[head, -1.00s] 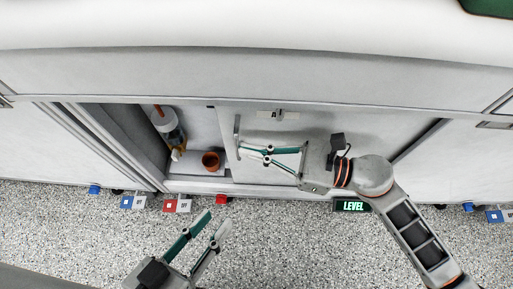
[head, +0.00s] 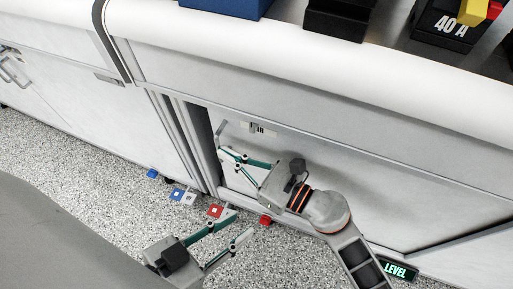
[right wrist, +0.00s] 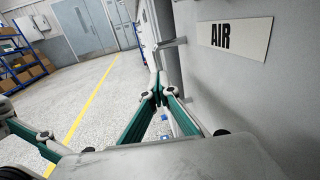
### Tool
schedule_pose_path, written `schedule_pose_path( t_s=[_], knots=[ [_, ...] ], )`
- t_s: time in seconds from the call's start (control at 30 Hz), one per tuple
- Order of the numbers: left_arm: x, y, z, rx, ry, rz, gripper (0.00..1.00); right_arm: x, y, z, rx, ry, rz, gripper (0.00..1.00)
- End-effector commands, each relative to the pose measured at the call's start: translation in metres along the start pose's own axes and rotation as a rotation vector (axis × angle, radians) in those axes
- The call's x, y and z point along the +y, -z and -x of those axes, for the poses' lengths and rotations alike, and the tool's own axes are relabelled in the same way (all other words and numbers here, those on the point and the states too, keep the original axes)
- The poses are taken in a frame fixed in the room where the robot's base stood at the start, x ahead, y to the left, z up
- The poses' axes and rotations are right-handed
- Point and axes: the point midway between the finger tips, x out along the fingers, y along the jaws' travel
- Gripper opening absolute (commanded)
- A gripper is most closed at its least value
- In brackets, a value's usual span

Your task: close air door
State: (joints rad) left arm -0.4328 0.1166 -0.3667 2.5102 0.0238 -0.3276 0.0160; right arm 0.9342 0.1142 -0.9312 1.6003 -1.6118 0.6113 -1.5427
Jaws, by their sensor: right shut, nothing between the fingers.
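The air door (head: 330,170) is a light grey sliding panel in the cabinet front. Its AIR label (right wrist: 241,38) shows in the right wrist view. A metal bar handle (head: 221,130) stands at its left edge. A narrow dark gap (head: 213,118) shows left of that edge; the inside of the compartment is hardly visible. My right gripper (head: 222,153) is shut and empty, in front of the door close by the handle; I cannot tell whether it touches. In the right wrist view its fingertips (right wrist: 157,84) meet. My left gripper (head: 242,225) is open and empty, low over the floor.
Red and blue blocks (head: 214,211) lie on the floor along the cabinet base. A green LEVEL display (head: 396,270) sits low at the right. The countertop above holds a black 40 A block (head: 445,25).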

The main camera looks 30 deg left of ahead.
Motion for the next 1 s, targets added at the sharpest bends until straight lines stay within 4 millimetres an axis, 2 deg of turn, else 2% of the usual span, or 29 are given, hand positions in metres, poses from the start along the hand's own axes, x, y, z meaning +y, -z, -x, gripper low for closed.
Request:
schedule_pose_path(
  t_s=[0.1, 0.3, 0.77, 1.0],
  knots=[
    [0.0, 0.001, 0.0, 0.0, -0.001, -0.007, 0.28, 0.003, -0.001, -0.019, -0.001, 0.0, 0.0, 0.0],
    [-0.001, 0.0, 0.001, -0.003, -0.002, -0.016, 0.28, 0.007, 0.0, -0.034, 0.0, 0.0, 0.0, 0.0],
    [-0.001, -0.001, 0.001, -0.005, -0.001, -0.018, 0.28, 0.008, 0.0, -0.037, 0.0, -0.002, -0.001, 0.0],
    [-0.001, -0.001, 0.0, -0.004, 0.003, -0.008, 0.28, 0.003, 0.001, -0.028, 0.001, 0.0, 0.0, 0.0]
  ],
)
